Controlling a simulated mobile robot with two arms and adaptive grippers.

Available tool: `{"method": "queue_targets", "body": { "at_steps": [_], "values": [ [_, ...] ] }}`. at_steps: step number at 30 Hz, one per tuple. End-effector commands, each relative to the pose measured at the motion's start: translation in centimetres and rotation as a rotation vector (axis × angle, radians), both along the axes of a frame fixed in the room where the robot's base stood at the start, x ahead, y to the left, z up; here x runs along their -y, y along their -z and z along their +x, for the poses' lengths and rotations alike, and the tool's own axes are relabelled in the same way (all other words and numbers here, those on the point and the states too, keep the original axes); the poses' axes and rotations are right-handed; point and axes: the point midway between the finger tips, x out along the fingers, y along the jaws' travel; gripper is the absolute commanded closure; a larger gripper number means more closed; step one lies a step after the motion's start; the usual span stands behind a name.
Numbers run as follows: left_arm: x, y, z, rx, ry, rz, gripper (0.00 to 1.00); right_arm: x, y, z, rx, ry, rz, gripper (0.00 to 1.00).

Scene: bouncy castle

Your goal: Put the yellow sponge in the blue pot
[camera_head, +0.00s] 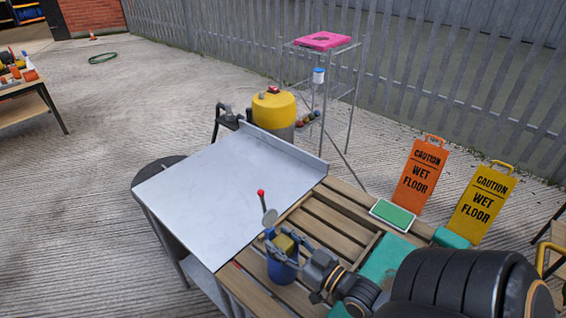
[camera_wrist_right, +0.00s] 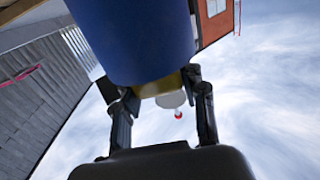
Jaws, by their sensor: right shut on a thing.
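The blue pot (camera_head: 281,273) stands on the slatted wooden bench beside the metal table. The yellow sponge (camera_head: 285,243) is between the fingers of my right gripper (camera_head: 286,246), at the pot's mouth. My right gripper is shut on the sponge. In the right wrist view the blue pot (camera_wrist_right: 135,40) fills the top middle and hides most of the sponge (camera_wrist_right: 160,86), of which a yellow strip shows between the fingers. I cannot tell how far the sponge sits inside the rim. My left gripper is not in view.
A grey metal table (camera_head: 225,185) with a raised back edge adjoins the slatted bench (camera_head: 320,235). A red-tipped tool (camera_head: 264,203) stands close behind the pot. A green-topped pad (camera_head: 392,214) lies on the bench. Orange (camera_head: 421,175) and yellow (camera_head: 482,205) caution signs stand beyond.

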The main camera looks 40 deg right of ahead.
Motion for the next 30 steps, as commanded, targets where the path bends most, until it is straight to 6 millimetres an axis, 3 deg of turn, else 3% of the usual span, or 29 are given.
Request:
{"method": "queue_targets", "body": {
  "at_steps": [19,20,23,30],
  "values": [
    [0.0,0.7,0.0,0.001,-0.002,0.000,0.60,0.0,1.2,0.0,0.001,0.000,0.000,0.79],
    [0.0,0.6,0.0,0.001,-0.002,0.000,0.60,0.0,1.1,0.0,0.001,0.000,0.000,0.52],
    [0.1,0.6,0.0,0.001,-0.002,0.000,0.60,0.0,1.1,0.0,0.001,0.000,0.000,0.32],
    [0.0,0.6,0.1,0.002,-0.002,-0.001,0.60,0.0,1.1,0.0,0.000,0.000,0.000,0.32]
  ]
}}
